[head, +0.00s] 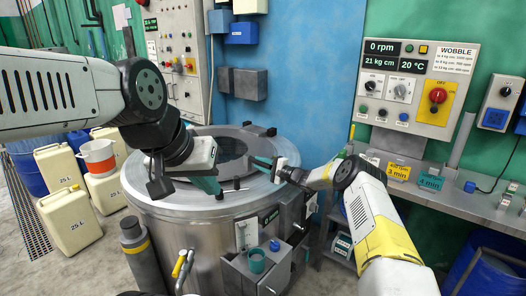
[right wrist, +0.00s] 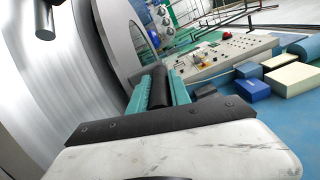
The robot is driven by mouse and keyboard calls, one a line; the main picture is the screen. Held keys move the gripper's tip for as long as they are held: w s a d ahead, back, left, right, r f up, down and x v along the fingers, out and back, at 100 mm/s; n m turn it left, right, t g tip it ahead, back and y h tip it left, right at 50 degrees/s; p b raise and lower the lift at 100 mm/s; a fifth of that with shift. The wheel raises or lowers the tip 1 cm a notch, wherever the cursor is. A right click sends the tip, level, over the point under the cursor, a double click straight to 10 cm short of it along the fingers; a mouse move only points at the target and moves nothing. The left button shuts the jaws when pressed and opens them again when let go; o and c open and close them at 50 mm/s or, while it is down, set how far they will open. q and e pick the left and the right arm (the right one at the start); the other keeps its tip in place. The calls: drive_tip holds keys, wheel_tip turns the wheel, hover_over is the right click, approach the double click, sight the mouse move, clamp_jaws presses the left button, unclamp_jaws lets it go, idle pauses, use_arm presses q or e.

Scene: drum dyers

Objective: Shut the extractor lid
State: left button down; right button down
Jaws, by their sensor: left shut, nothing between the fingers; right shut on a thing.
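The extractor (head: 180,228) is a round steel drum standing on the floor in front of me. Its top is a broad pale steel ring around a dark round middle (head: 232,147); my arms partly cover it, and I cannot tell whether the lid is fully down. My right gripper (head: 262,163) is at the right part of the top. In the right wrist view its teal fingers are shut on a dark cylindrical handle (right wrist: 164,86), beside a curved steel rim (right wrist: 118,45). My left gripper (head: 211,187) is shut and empty above the front part of the top.
A control panel (head: 418,88) reading 0 rpm stands above a grey bench (head: 458,190) at the right. Cream canisters (head: 70,217) and an orange-and-white bucket (head: 97,156) stand at the left. A grey post (head: 135,250) and small boxes (head: 258,265) are at the drum's front.

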drive_tip(key=shift+s+f+n, duration=0.2)
drive_tip(key=shift+f+n, duration=0.1)
drive_tip(key=shift+f, duration=1.25)
drive_tip(key=c, duration=1.2)
unclamp_jaws()
drive_tip(key=shift+w, duration=0.1)
drive_tip(key=shift+r, duration=0.25)
drive_tip(key=shift+d, duration=0.15)
drive_tip(key=v, duration=0.7)
drive_tip(key=shift+s+d, duration=0.2)
